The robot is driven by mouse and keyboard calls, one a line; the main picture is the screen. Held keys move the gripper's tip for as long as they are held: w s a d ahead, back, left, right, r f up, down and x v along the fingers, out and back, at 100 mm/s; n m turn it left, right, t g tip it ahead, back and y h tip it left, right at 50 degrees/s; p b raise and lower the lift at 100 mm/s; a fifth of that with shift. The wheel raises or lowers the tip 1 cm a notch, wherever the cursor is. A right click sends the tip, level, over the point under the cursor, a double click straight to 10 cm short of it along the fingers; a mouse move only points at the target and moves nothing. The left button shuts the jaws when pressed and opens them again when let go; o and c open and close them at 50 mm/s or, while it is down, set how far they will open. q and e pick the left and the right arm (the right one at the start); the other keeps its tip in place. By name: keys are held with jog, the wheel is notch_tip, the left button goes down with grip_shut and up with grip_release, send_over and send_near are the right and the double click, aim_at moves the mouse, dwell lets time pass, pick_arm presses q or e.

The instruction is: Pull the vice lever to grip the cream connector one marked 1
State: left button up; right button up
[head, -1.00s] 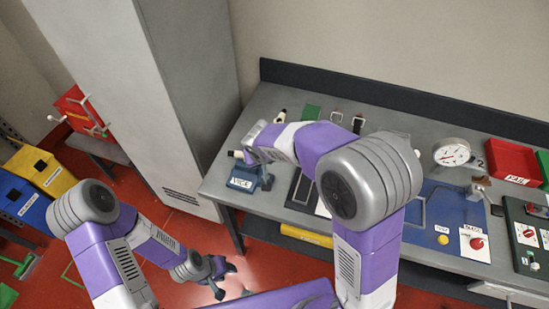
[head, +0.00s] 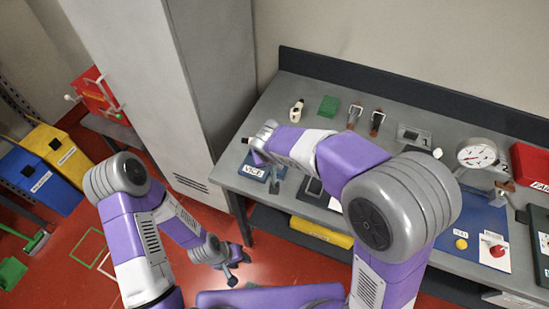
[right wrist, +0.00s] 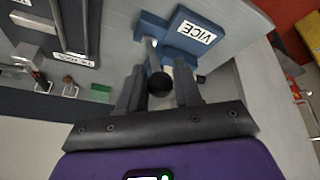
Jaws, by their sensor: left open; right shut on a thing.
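The blue vice (head: 278,172) with its VICE label stands at the bench's left end; it also fills the upper middle of the right wrist view (right wrist: 182,33). Its lever ends in a black ball knob (right wrist: 160,83). My right gripper (right wrist: 160,92) is shut on the lever at this knob, with a finger on each side. A cream and black connector (head: 297,110) lies on the bench behind the vice. No number is readable on either. My left gripper (head: 232,271) is open and empty, low over the floor.
A green block (head: 329,106) and two clamp-like fixtures (head: 376,121) stand along the bench's back. The grey cabinet (head: 190,100) stands close to the bench's left end.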

jog(key=shift+a, duration=0.1)
jog(key=o, duration=1)
jog(key=shift+r, duration=0.1)
jog(key=p+v, duration=0.1)
jog(key=v, duration=0.6)
jog(key=shift+r, duration=0.2)
jog(key=shift+s, duration=0.1)
